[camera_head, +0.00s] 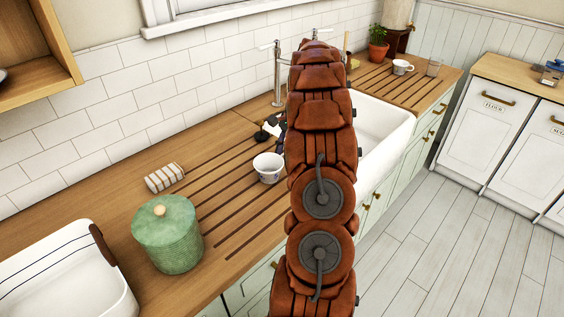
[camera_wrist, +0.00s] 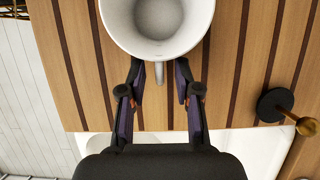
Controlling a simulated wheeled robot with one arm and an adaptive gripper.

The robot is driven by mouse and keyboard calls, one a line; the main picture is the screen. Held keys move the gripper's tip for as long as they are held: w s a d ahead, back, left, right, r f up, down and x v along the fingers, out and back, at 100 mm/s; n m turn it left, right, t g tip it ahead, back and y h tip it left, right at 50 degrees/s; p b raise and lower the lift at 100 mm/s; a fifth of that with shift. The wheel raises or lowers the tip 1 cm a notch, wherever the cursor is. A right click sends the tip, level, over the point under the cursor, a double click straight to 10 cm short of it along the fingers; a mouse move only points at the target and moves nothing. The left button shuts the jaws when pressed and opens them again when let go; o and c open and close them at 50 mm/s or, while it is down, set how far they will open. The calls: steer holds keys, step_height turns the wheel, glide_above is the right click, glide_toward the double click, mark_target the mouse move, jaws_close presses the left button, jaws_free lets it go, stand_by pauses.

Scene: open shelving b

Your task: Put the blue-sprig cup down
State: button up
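The blue-sprig cup (camera_head: 268,168), white with blue marks, appears upright on the grooved wooden counter, left of my arm in the head view. In the wrist view the cup (camera_wrist: 158,22) shows its empty white inside, cut off by the top edge. Its handle points towards my gripper (camera_wrist: 160,82). The two dark fingers stand apart on either side of the handle, with visible gaps, so my gripper is open. In the head view my arm hides most of the gripper.
A green lidded canister (camera_head: 168,238), a striped cloth roll (camera_head: 164,177) and a white bin (camera_head: 68,280) stand to the left. A white sink (camera_head: 383,130) is right of my arm. Another cup (camera_head: 401,67) stands on the far counter. A black-based object with a brass knob (camera_wrist: 277,105) is near my gripper.

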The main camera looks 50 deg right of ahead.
steer(key=p+v, duration=0.1)
steer(key=v, duration=0.8)
steer(key=shift+w+a, duration=0.1)
steer(key=a+r+n+g+h, duration=0.1)
steer(key=a+r+n, duration=0.15)
steer(key=a, duration=0.75)
steer(key=a+r+n, duration=0.2)
steer(key=a+n, duration=0.1)
steer(key=a, duration=0.7)
steer(key=a+r+n+g+h, duration=0.1)
steer(key=a+r+n, duration=0.15)
steer(key=a, duration=0.65)
steer(key=s+a+f+n, duration=0.2)
steer(key=s+a+n, duration=0.1)
steer(key=s+a, duration=0.2)
steer(key=s+a+f+n+h, duration=0.1)
steer(key=s+a+n, duration=0.3)
steer(key=s, duration=0.5)
steer(key=s+a+f+n+h, duration=0.1)
steer(key=s+a+f+n, duration=0.2)
steer(key=s+a, duration=0.4)
steer(key=shift+s+a+f+n, duration=0.2)
steer(key=shift+s+f+n, duration=0.05)
steer(key=shift+s+n, duration=0.3)
